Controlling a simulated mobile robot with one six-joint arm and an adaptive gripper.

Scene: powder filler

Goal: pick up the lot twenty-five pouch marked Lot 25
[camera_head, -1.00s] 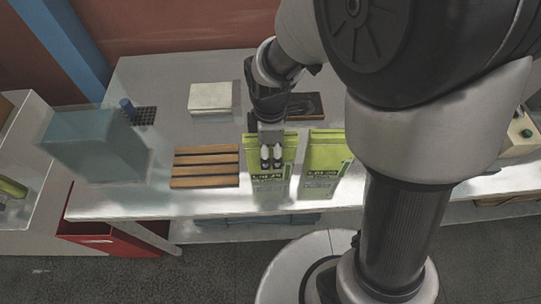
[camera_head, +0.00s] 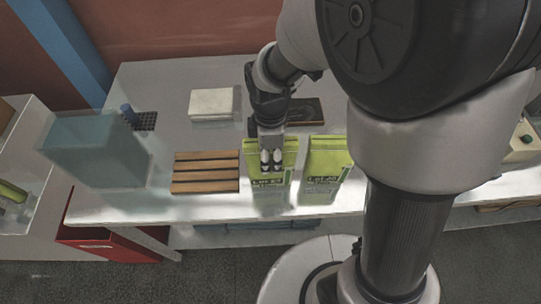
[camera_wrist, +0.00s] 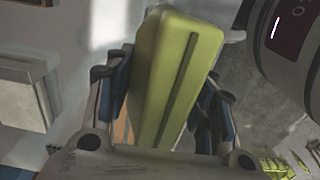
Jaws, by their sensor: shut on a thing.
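A yellow-green pouch (camera_head: 270,184) with a white label band stands upright near the front edge of the table. Its small label seems to read Lot 25, though the last digit is not sharp. My gripper (camera_head: 271,166) is shut on this pouch from above, with its fingers across the upper front. In the wrist view the pouch (camera_wrist: 180,75) shows its long top side with a dark seam, between the blue-padded fingers of my gripper (camera_wrist: 165,85). I cannot tell whether its bottom touches the table.
A similar pouch (camera_head: 325,165) stands close on the right, partly behind my arm. A slatted wooden rack (camera_head: 205,173) lies left. A white pad (camera_head: 213,103) and a dark tray (camera_head: 305,111) lie behind. A translucent blue-grey box (camera_head: 95,150) stands far left.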

